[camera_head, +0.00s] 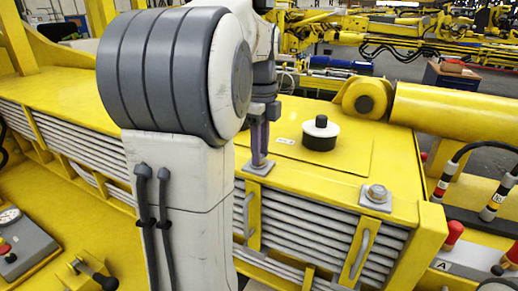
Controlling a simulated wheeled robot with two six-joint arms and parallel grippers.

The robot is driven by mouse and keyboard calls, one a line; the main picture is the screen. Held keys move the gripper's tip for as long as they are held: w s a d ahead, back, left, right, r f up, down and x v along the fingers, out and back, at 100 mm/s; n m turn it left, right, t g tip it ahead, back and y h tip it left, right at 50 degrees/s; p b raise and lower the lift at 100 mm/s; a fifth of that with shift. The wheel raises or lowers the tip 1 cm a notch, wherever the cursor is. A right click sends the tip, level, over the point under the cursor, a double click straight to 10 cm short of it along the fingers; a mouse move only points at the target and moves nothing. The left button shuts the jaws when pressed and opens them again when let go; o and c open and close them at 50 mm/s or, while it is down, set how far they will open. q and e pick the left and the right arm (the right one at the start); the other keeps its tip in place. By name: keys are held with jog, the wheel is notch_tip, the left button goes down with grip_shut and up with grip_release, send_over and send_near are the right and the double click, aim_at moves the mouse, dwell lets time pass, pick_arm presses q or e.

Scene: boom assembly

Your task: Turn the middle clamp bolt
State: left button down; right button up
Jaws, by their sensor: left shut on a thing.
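My left gripper (260,160) points straight down, its slim purple-grey fingers shut on the middle clamp bolt, which is mostly hidden between the fingertips. Below them a small square metal plate (250,169) lies on the yellow boom top, above a vertical yellow clamp strap (253,215). My big white and grey arm hides part of the boom to the left of this. Another clamp bolt (377,192) sits uncovered on its square plate at the right, above a yellow clamp with a handle (358,252). My right gripper is not in view.
A black and white knob (320,134) stands on the boom top to the right of my left gripper. A yellow cylinder (455,110) lies behind at the right. Red-capped fittings (453,234) and hoses are at the right edge. A grey control box (22,247) is at lower left.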

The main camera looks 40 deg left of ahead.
pick_arm(q)
jog(key=m, duration=0.6)
jog(key=shift+s+a+r, duration=0.1)
jog(key=shift+r, duration=0.15)
jog(key=m, duration=0.6)
jog(key=shift+m, duration=0.4)
jog(key=c, duration=0.5)
grip_release()
jog(key=shift+s, duration=0.1)
jog(key=shift+f, duration=0.1)
notch_tip(320, 180, up, 10)
jog(key=shift+r+b, duration=0.2)
jog(key=shift+b, duration=0.45)
